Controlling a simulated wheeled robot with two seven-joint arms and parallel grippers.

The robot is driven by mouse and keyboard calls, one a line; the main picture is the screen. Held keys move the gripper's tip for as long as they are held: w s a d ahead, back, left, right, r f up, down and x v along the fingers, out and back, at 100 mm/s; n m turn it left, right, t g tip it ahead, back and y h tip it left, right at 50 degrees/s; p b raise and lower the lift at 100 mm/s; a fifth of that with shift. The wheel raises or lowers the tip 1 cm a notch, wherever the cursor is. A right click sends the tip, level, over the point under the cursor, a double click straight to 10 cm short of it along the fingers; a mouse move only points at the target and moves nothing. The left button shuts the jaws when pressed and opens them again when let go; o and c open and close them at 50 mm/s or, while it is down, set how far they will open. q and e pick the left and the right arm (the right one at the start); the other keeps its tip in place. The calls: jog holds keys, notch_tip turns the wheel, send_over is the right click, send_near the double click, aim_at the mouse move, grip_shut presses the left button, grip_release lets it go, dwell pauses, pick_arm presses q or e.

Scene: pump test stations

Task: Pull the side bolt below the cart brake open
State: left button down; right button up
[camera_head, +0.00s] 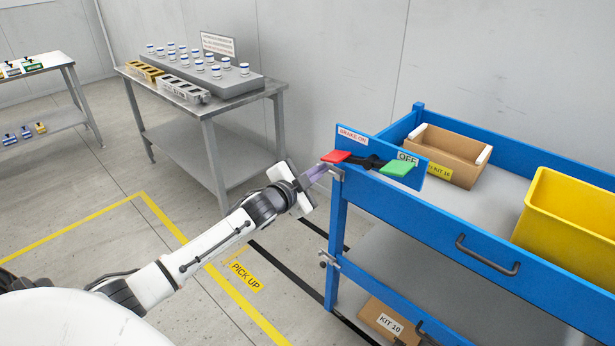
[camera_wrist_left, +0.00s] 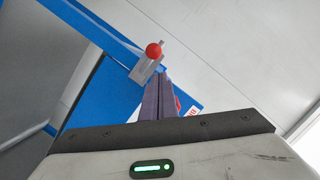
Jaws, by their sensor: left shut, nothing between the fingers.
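The blue cart (camera_head: 440,225) stands at the right. Its brake has a red pedal (camera_head: 335,156) and a green pedal (camera_head: 397,169) on a black rocker, by signs reading BRAKE ON and OFF. Below the red pedal, a small metal bolt fitting (camera_head: 338,174) sits at the top of the cart's corner post, partly hidden by my gripper. In the left wrist view, a red ball knob (camera_wrist_left: 153,50) on a metal plate shows just beyond my fingertips. My left gripper (camera_head: 322,170) is shut and empty close to this fitting; contact cannot be told. My right gripper is not in view.
A second metal fitting (camera_head: 328,261) sits lower on the same post. The cart carries a yellow bin (camera_head: 567,215) and a cardboard box (camera_head: 448,154). A metal table (camera_head: 205,108) with bottles stands behind. The floor left of the cart is clear.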

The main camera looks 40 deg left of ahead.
pick_arm(q)
jog(key=s+d+r, duration=0.2)
jog(key=s+r, duration=0.1)
jog(key=s, duration=0.7)
jog(key=shift+d, duration=0.2)
jog(key=s+d+f+n+g+h, duration=0.1)
jog(key=s+d+f+g, duration=0.1)
jog(key=s+d+f, duration=0.45)
jog(key=s+d+f+n+g+h, duration=0.1)
jog(key=s+d+f+n+g, duration=0.15)
jog(key=f, duration=0.65)
jog(key=s+d+f+n+g+h, duration=0.1)
jog(key=s+d+f, duration=0.4)
jog(key=s+d, duration=0.2)
jog(key=s+d+f+n+g, duration=0.2)
jog(key=s+d+f, duration=0.4)
jog(key=s, duration=0.4)
jog(key=shift+d+f+h, duration=0.15)
jog(key=shift+d+h, duration=0.25)
jog(key=shift+d, duration=0.35)
